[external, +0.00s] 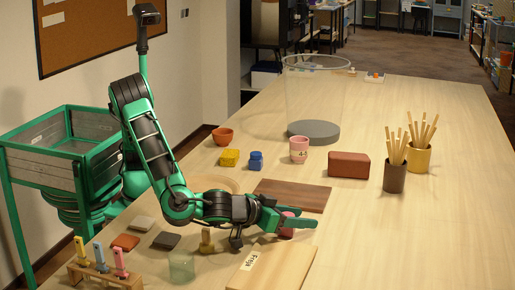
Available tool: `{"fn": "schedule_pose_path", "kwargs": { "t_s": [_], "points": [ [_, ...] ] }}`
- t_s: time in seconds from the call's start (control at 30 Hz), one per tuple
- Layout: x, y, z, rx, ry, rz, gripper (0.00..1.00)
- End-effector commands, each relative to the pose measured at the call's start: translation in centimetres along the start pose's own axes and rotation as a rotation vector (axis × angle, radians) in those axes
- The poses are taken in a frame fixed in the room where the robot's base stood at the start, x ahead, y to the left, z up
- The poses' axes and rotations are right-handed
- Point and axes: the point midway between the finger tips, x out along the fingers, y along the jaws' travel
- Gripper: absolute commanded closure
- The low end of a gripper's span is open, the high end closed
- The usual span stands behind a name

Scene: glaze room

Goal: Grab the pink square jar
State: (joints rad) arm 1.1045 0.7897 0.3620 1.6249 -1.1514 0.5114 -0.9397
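A small pink jar (286,233) stands on the table near the front middle, between the wooden boards. My gripper (308,217) is low over the table, with its two green fingers reaching to the right, one on the far side of the pink jar and one on the near side. The near finger covers much of the jar, so its square shape is hard to make out. I cannot tell whether the fingers touch it. A second pink vessel (299,149), a cup with dark marks, stands farther back, apart from my gripper.
A dark board (292,195) lies just behind my gripper and a pale labelled board (273,268) in front. A clear cylinder (315,90), a red-brown block (348,165) and stick holders (394,177) stand beyond. A glass (181,267) is front left. The table's right side is clear.

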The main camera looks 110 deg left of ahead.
Motion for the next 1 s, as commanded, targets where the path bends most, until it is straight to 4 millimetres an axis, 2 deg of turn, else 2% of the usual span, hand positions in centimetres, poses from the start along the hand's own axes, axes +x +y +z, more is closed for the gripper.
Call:
{"fn": "schedule_pose_path", "kwargs": {
  "t_s": [0.03,0.17,0.67,0.77,1.0],
  "points": [
    [0.0,0.0,0.0,0.0,0.0,0.0,0.67],
    [0.0,0.0,0.1,0.001,0.0,0.0,0.98],
    [-0.2,0.0,-0.1,0.003,-0.003,0.0,0.99],
    [-0.5,0.1,-0.9,0.0,-0.002,0.001,0.99],
    [-1.6,-0.1,-4.0,-0.003,-0.001,0.001,0.99]
  ]
}}
